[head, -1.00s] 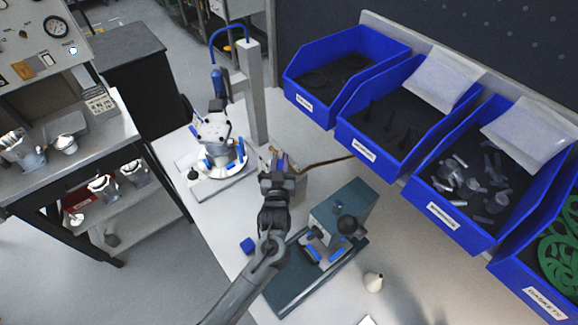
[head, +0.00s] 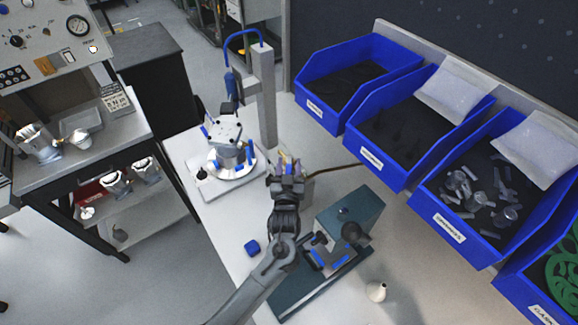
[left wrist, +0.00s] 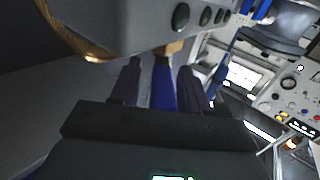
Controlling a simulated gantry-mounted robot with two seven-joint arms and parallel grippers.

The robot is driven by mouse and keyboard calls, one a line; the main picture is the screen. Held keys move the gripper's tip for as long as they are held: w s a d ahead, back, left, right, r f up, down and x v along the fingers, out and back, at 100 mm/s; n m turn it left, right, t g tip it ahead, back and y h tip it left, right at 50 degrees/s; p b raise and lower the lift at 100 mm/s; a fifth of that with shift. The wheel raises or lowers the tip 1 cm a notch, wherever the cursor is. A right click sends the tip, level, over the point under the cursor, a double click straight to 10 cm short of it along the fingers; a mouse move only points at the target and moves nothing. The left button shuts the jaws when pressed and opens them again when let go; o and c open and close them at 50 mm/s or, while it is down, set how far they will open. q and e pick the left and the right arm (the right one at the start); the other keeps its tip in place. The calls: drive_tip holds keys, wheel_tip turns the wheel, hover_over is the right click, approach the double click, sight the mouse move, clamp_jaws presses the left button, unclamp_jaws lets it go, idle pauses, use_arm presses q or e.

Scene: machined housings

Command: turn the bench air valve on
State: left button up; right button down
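My left gripper (head: 285,168) is over the bench beside a small grey block (head: 308,188) with a brown hose (head: 338,168) behind it. In the left wrist view, the two dark fingers of the gripper (left wrist: 163,85) stand on either side of a blue valve lever (left wrist: 163,90). Narrow gaps show between the lever and the fingers, so the gripper looks open around it. A brass fitting (left wrist: 174,48) shows at the lever's far end, under a grey body (left wrist: 140,18). In the head view the gripper hides most of the valve. My right gripper is not in view.
A white round fixture with a machined housing (head: 228,150) stands left of the gripper, by a grey post (head: 264,100). Blue bins (head: 450,235) line the right. An instrument panel (head: 45,40) is at left.

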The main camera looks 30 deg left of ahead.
use_arm(q)
drive_tip(key=shift+s+d, duration=0.1)
drive_tip(key=v, duration=1)
drive_tip(key=shift+s, duration=0.3)
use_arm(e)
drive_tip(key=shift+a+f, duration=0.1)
use_arm(q)
drive_tip(key=shift+c, duration=0.3)
